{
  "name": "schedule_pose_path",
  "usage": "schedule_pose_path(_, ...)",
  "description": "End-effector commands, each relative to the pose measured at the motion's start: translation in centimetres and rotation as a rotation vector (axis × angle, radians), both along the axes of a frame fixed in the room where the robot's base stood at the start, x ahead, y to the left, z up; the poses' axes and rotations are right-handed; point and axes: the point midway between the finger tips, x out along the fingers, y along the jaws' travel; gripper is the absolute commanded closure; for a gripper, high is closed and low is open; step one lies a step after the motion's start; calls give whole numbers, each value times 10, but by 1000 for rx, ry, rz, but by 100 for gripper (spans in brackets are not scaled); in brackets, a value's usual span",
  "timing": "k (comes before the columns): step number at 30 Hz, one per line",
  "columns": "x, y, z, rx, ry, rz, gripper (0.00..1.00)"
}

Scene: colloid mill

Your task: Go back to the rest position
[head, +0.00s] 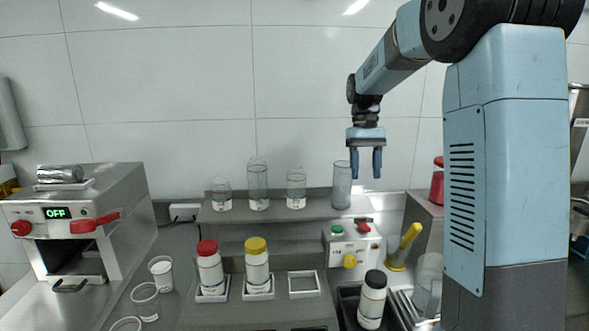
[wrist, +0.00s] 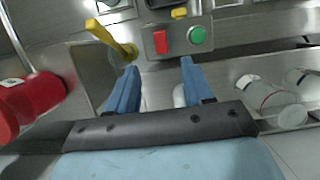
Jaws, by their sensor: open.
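My gripper (head: 367,163) hangs from my blue arm, fingers down, in front of the tiled wall in the head view. Its two blue fingers are apart with nothing between them. It is above the back shelf, just right of and higher than a tall clear cylinder (head: 342,185). In the wrist view my gripper (wrist: 158,80) shows open and empty, with a control box (wrist: 176,38) with red and green buttons beyond the fingertips. The gripper touches nothing that I can see.
A machine (head: 75,225) with an OFF display stands at left. Red-capped (head: 209,268) and yellow-capped (head: 257,266) bottles stand in square holders; an empty holder (head: 303,284) is beside them. A black-capped bottle (head: 372,300) stands right. Glass bottles (head: 258,187) line the shelf. A red container (wrist: 30,105) is at wrist-view left.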

Motion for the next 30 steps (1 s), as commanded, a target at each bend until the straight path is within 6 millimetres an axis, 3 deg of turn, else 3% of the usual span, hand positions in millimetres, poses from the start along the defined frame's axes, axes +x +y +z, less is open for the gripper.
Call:
schedule_pose_path(15,-94,2,38,13,-253,-2,49)
schedule_pose_path(30,-186,6,42,14,-502,-1,49)
